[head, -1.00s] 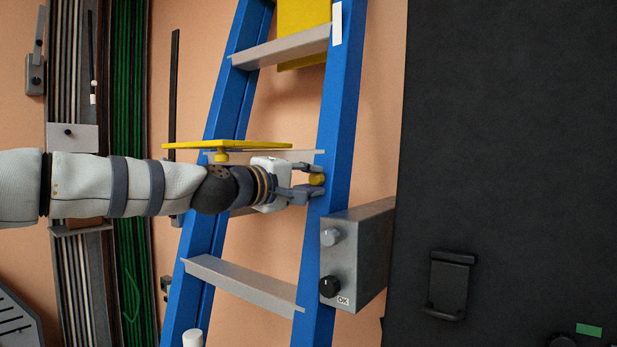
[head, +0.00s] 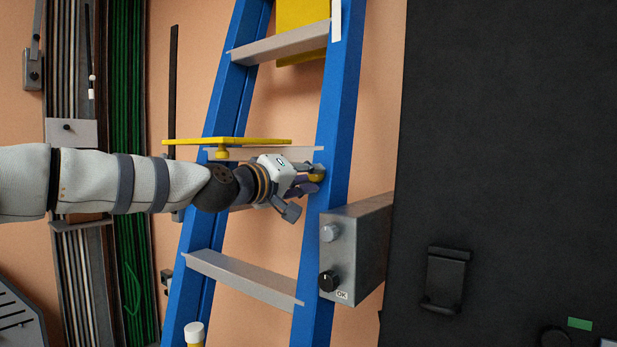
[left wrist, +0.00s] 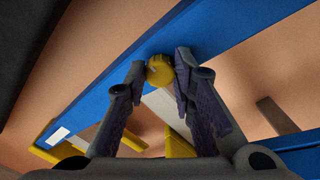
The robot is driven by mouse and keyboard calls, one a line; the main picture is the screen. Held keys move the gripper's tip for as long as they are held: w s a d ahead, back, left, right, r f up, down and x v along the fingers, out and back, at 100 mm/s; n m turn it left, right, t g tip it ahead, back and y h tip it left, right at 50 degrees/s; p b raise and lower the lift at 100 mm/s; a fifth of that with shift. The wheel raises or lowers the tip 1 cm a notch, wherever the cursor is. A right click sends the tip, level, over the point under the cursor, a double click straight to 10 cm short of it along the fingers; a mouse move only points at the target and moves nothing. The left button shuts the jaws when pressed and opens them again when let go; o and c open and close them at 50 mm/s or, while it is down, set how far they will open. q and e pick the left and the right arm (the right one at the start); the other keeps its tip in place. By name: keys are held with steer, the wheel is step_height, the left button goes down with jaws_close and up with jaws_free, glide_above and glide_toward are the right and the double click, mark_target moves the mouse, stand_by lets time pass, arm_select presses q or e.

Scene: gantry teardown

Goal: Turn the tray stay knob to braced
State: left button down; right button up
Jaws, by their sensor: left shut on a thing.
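The tray stay knob (head: 317,172) is a small round yellow knob on the right blue rail of the ladder. It also shows in the left wrist view (left wrist: 160,70), between the two fingertips. My left gripper (head: 309,180) is shut on it, with one finger on each side. The gripper is rolled over in the head view and partly covers the knob. The yellow tray (head: 227,141) is a flat plate seen edge-on, level, just above my left wrist. I cannot read any mark showing the knob's setting. My right gripper is not in view.
The blue ladder (head: 337,110) has grey rungs above and below my arm. A grey box (head: 355,245) with two knobs and an OK label sits just below right of the gripper. A large black panel (head: 510,150) fills the right side. Green cables (head: 130,130) hang at left.

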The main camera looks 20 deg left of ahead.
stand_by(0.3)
arm_select(q)
steer(key=c, duration=1.4)
jaws_free()
steer(key=shift+o, duration=0.2)
steer(key=v, duration=0.7)
steer(key=shift+s, duration=0.2)
steer(key=shift+a, duration=0.1)
